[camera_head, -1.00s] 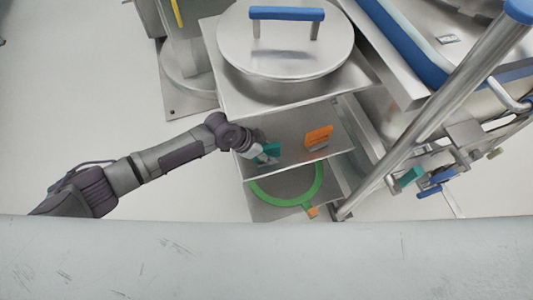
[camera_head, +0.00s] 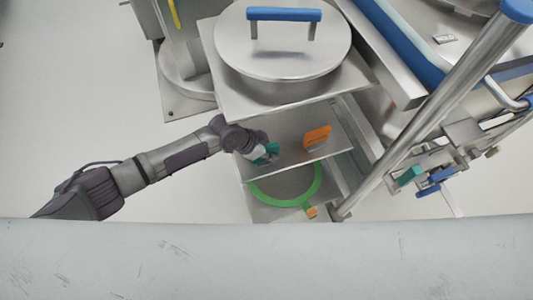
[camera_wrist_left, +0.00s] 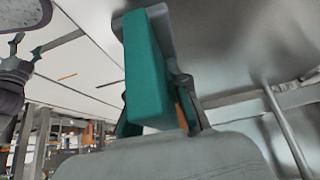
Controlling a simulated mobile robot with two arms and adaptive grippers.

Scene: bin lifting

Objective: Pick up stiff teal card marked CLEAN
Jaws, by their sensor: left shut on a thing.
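The teal card (camera_head: 268,152) is at the left end of the middle metal shelf in the head view, partly hidden by my left gripper (camera_head: 262,154). In the left wrist view the teal card (camera_wrist_left: 148,75) stands large between the two dark fingers of my left gripper (camera_wrist_left: 160,100), which are shut on it. No CLEAN marking can be read on the side that shows. Whether the card still touches the shelf cannot be told. My right gripper is not in view.
An orange card (camera_head: 317,137) stands on the same shelf (camera_head: 290,150), right of the teal one. A green ring (camera_head: 283,202) lies on the shelf below. A lidded metal pot (camera_head: 283,60) sits on top. A slanted metal post (camera_head: 440,105) rises at the right.

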